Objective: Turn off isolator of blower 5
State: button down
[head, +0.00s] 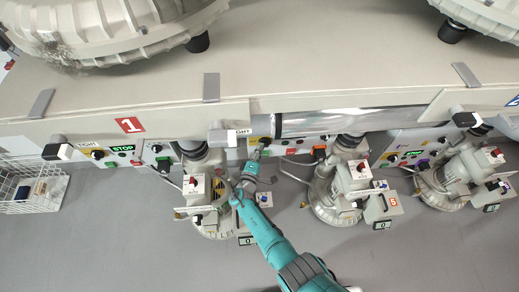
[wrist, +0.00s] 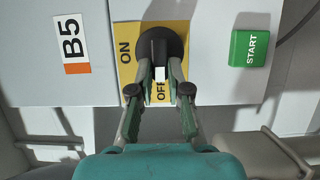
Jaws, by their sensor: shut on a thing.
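The isolator of blower 5 is a round black knob (wrist: 160,42) on a yellow plate (wrist: 127,70) marked ON at the left and OFF at the bottom. An orange and white B5 label (wrist: 71,46) is to its left. The knob's grip points down in the wrist view, with its white mark beside the word OFF, which is partly hidden. My gripper (wrist: 161,76) is shut on the knob's grip, one finger on each side. In the head view my gripper (head: 259,149) is at the panel below the long bench, and the knob is too small to make out.
A green START button (wrist: 250,48) is right of the isolator. Blower units stand close on both sides of my arm, one at the left (head: 207,190) and one at the right (head: 345,180). A white wire basket (head: 30,185) is at the far left. Grey floor is open in front.

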jog(key=shift+w+r, duration=0.15)
jog(key=c, duration=1.1)
grip_release()
jog(key=v, duration=1.2)
jog(key=shift+f, duration=0.25)
